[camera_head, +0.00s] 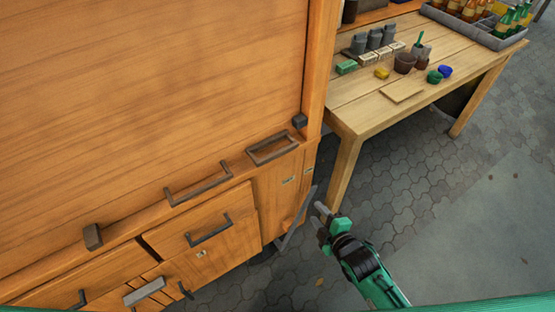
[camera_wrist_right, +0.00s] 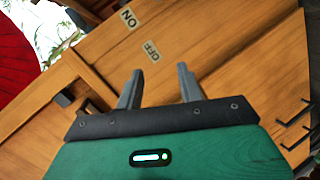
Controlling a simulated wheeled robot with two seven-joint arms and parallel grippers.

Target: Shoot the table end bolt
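My right gripper (camera_head: 320,219) is near the right-hand end of the wooden cabinet (camera_head: 225,205), low and beside its corner. In the right wrist view its two grey fingers (camera_wrist_right: 159,87) stand wide apart with nothing between them. They point at the wooden face bearing an ON label (camera_wrist_right: 128,18) and an OFF label (camera_wrist_right: 151,51). A thin dark bar (camera_head: 299,219) slants beside the gripper at the cabinet's end; I cannot tell whether they touch. I cannot clearly make out which part is the table end bolt. My left gripper is not in view.
A wooden table (camera_head: 372,118) holds several pots, blocks and a bottle crate (camera_head: 478,27) at the right. The cabinet front has dark handles (camera_head: 209,229) that stick out. Paved floor (camera_head: 400,190) to the right of my right arm is clear.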

